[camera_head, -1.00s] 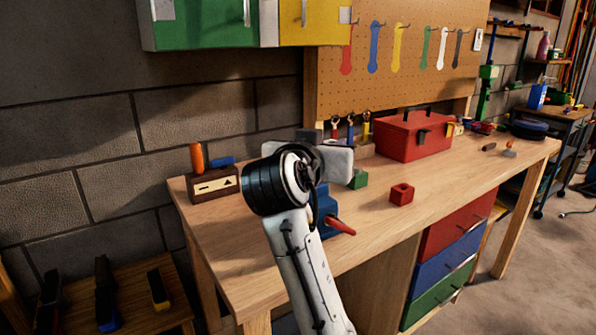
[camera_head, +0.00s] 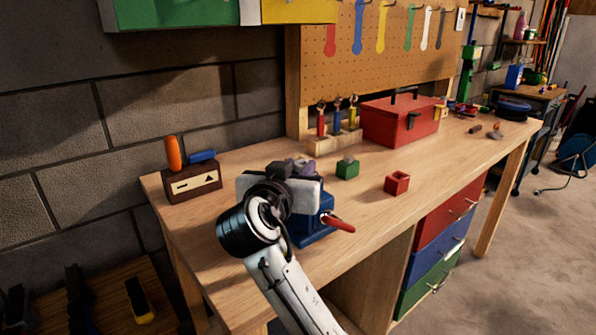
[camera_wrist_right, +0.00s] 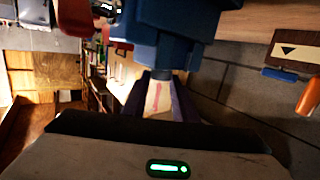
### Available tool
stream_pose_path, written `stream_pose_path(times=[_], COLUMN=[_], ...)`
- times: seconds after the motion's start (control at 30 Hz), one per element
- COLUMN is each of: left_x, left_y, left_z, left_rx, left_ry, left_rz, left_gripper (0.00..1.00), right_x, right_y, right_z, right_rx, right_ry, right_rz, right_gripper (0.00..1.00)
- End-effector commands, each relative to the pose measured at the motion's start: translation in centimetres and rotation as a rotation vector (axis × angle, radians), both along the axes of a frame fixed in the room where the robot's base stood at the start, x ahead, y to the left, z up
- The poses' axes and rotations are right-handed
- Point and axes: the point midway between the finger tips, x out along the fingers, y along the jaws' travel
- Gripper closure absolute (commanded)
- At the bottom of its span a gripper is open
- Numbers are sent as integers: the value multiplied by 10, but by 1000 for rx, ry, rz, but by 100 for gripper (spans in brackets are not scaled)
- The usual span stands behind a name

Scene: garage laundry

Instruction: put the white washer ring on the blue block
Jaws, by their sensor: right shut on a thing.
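My right gripper (camera_head: 295,168) is over the workbench, just above and behind the blue vise (camera_head: 312,228) with the red handle. In the right wrist view the gripper (camera_wrist_right: 165,85) has its dark fingers close together on something small that I cannot make out. The blue vise body (camera_wrist_right: 180,25) fills the top middle of that view. I cannot make out a white washer ring in either view. I see no separate blue block; it may be hidden by my arm. My left gripper is not in view.
A green block (camera_head: 347,172) with a grey piece on top and a hollow red block (camera_head: 397,183) stand right of the gripper. A red toolbox (camera_head: 398,123) and a tool rack (camera_head: 345,138) are behind. A brown box (camera_head: 192,186) is at left. The right front bench top is clear.

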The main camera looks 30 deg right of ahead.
Motion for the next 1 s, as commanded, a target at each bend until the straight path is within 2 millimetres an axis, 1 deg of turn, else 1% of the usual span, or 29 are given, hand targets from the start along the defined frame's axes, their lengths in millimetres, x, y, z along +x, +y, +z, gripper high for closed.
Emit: stream_pose_path(times=[0.03,0.37,0.4,0.5,0.73,0.83,1.0], left_x=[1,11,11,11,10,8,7], left_y=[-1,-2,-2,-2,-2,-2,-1], left_z=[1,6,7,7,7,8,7], left_rx=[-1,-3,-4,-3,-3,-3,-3], left_ry=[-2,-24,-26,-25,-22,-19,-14], left_rz=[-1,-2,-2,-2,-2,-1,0], left_gripper=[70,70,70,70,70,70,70], right_x=[0,0,0,0,0,0,-6], right_y=[0,0,0,0,0,0,16], right_z=[-4,-7,-6,-6,-6,-2,0], right_rx=[-1,1,0,-1,-1,0,3], right_ry=[0,-1,-2,-1,-1,-1,0], right_rz=[0,1,1,1,1,0,2], right_gripper=[100,100,71,56,56,56,56])
